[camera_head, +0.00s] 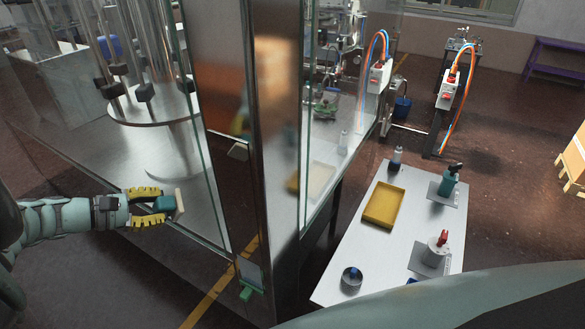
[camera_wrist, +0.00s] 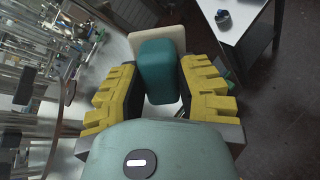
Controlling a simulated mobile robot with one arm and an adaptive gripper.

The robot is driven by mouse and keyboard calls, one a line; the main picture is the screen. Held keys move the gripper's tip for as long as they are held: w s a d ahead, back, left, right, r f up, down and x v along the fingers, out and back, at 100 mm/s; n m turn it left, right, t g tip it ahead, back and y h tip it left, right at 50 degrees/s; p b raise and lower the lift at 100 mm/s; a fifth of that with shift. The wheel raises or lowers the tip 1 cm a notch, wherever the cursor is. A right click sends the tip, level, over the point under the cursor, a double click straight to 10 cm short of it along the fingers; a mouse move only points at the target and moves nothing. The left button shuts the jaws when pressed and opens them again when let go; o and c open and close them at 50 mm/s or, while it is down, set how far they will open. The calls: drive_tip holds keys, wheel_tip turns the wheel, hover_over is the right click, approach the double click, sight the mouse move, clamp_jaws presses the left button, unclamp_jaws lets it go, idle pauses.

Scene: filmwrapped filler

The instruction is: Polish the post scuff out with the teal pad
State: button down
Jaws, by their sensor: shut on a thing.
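My gripper (camera_head: 157,206) is at the left of the head view, its yellow fingers shut on the teal pad (camera_head: 165,203). The pad is a teal block with a cream face (camera_head: 180,201) turned to the right, away from my wrist. In the wrist view, the teal block (camera_wrist: 157,68) sits between both fingers, with the cream face (camera_wrist: 160,40) beyond it. The post (camera_head: 250,140) is a tall, dark, shiny metal upright right of the gripper. The pad is apart from it. A blurred brownish patch on the post looks like a reflection; I cannot make out a scuff.
Glass panels (camera_head: 205,150) flank the post, around a machine with a round steel plate (camera_head: 152,108).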

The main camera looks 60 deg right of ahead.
drive_tip(key=s+d+f+n+t+h+b, duration=0.1)
drive_tip(key=s+d+f+n+t+h, duration=0.2)
drive_tip(key=s+f+n+t+h, duration=0.2)
wheel_tip(320, 180, down, 4)
drive_tip(key=shift+s+r+t+b, duration=0.15)
drive_tip(key=shift+s+t+b, duration=0.05)
drive_tip(key=shift+t+b, duration=0.25)
drive_tip(key=shift+d+t, duration=0.15)
drive_tip(key=shift+t, duration=0.1)
drive_tip(key=shift+w+d+b, duration=0.2)
drive_tip(key=shift+d+b, duration=1)
drive_tip(key=shift+d, duration=1.75)
drive_tip(key=shift+w+d+b, duration=0.1)
drive_tip(key=shift+d+b, duration=0.55)
drive_tip(key=shift+d, duration=0.25)
